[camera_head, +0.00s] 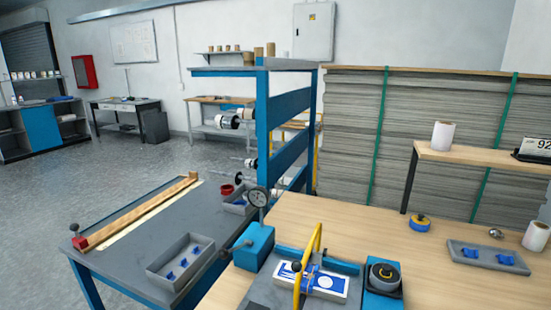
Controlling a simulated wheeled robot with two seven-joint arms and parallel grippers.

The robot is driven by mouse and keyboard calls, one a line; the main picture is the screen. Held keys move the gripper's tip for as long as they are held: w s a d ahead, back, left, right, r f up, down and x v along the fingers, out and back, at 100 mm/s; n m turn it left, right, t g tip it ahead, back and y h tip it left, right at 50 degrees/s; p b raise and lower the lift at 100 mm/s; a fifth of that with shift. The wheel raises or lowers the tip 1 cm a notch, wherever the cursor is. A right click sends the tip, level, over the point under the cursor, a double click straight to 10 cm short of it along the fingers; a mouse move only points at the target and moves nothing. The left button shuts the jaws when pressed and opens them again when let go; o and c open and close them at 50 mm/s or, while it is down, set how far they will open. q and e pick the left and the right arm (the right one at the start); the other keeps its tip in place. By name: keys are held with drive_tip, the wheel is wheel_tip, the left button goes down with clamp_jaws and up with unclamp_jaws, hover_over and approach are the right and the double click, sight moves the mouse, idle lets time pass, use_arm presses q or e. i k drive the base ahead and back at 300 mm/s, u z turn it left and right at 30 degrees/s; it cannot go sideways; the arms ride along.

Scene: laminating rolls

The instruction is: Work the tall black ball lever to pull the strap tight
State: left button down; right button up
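A yellow strap (314,245) rises and crosses a blue and white printed piece (326,284) on the work fixture at the bottom centre. A lever with a dark ball (297,266) stands upright in front of the strap. A second dark ball (224,255) sits on a short rod beside the blue box (255,247). I cannot tell how tight the strap is. Neither of my grippers is in view.
A black round knob (384,276) is right of the strap. A grey tray (488,256) and white rolls (537,236) are at the right. The wooden bench top (345,220) is clear behind the fixture.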

sight(223, 254)
drive_tip(key=z, duration=2.2)
drive_tip(key=k, duration=0.95)
drive_tip(key=u, duration=1.55)
drive_tip(key=i, duration=0.5)
drive_tip(key=u, duration=0.05)
